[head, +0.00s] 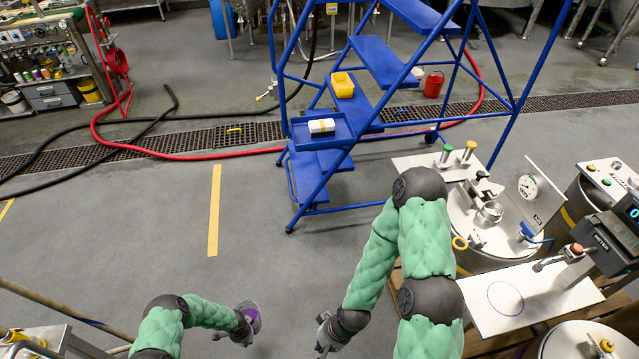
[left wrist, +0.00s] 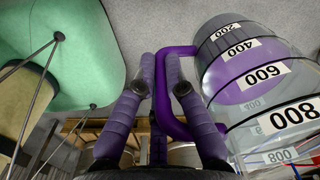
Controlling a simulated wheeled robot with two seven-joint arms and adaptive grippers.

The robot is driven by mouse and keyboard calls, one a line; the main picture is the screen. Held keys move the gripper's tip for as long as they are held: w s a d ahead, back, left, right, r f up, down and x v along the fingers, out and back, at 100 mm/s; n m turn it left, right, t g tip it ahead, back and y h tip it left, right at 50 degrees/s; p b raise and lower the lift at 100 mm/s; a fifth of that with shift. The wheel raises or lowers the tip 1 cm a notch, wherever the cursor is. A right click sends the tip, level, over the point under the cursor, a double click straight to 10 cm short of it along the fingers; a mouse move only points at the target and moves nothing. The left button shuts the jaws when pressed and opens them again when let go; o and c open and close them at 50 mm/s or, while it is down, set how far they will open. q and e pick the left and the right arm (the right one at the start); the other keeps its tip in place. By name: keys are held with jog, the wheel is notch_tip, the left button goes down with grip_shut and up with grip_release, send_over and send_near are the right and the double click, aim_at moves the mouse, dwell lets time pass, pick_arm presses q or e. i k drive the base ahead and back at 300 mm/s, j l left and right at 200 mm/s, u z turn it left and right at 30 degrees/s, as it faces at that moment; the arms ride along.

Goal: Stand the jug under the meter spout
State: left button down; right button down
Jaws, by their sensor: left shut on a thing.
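The jug (left wrist: 250,75) is clear, with a purple handle, dark bands and printed marks from 200 to 800. In the head view the jug (head: 251,314) is a small purple shape at the left gripper (head: 232,336), above the floor. My right gripper (head: 321,334) looks open and empty, low in the middle. The meter spout (head: 550,262) is at the right, over a white plate (head: 545,300) with a purple ring drawn on it.
The meter display (head: 630,215) is at the right edge. Blue steps (head: 380,60) stand behind. A red hose (head: 190,157) lies on the floor. Open floor lies between my arms and the steps.

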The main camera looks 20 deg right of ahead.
aim_at(501, 301)
jog(key=i+z, duration=0.1)
jog(key=i, duration=0.4)
jog(key=i+j, duration=0.15)
jog(key=i, duration=0.35)
jog(key=i+z, duration=0.1)
jog(key=z, duration=0.3)
jog(key=i+j+z, duration=0.15)
jog(key=z, duration=0.25)
jog(key=j+z, duration=0.1)
jog(key=z, duration=0.3)
jog(key=i+j+z, duration=0.15)
jog(key=z, duration=0.25)
jog(key=j+z, duration=0.15)
jog(key=z, duration=0.3)
jog(key=j+z, duration=0.1)
jog(key=z, duration=0.35)
jog(key=j+z, duration=0.15)
jog(key=z, duration=0.3)
jog(key=j+z, duration=0.1)
jog(key=z, duration=0.35)
